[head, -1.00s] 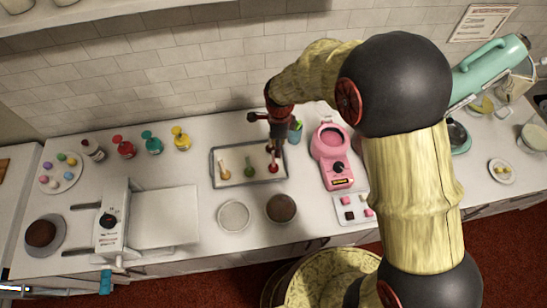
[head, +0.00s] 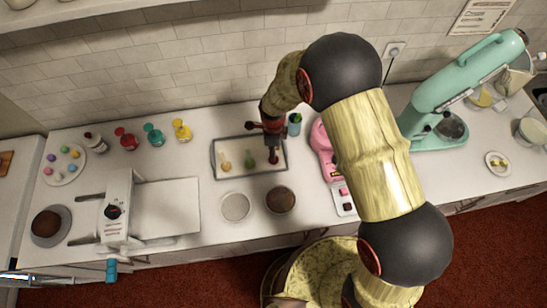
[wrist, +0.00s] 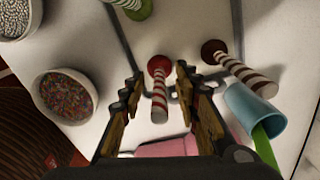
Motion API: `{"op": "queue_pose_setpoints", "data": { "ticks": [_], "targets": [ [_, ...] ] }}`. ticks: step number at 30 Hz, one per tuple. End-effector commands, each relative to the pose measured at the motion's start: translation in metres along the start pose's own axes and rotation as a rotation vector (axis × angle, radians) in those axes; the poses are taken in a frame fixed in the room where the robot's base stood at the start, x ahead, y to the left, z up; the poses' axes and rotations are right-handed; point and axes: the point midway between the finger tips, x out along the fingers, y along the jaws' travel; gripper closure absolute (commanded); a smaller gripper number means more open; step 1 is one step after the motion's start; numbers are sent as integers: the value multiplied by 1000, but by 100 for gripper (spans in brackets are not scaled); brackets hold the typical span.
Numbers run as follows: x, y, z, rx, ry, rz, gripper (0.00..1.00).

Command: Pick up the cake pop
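A red cake pop (wrist: 157,67) with a red-and-white striped stick is between the open fingers of my gripper (wrist: 158,80) in the wrist view. Its stick points toward the camera, and gaps show on both sides. In the head view my gripper (head: 272,148) is over the right part of the grey-rimmed tray (head: 216,163) and partly covers the red cake pop. A green cake pop (head: 249,161) and a tan one (head: 225,167) are farther left on the tray. A dark brown cake pop (wrist: 212,50) with a striped stick is right of the red one in the wrist view.
A blue cup (wrist: 252,108) stands close to my right finger. A sprinkle bowl (head: 281,200) and a white-topped bowl (head: 235,207) sit in front of the tray. A pink machine (head: 322,143) stands right of it, partly behind my arm.

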Motion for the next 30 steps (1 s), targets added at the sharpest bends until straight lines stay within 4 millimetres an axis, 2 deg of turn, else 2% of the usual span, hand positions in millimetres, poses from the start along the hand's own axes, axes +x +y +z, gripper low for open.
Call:
{"op": "queue_pose_setpoints", "data": {
  "ticks": [4, 21, 30],
  "targets": [
    [0, 0, 0, 0, 0, 0, 69],
    [-1, 0, 0, 0, 0, 0, 100],
    [-1, 0, 0, 0, 0, 0, 100]
  ]
}}
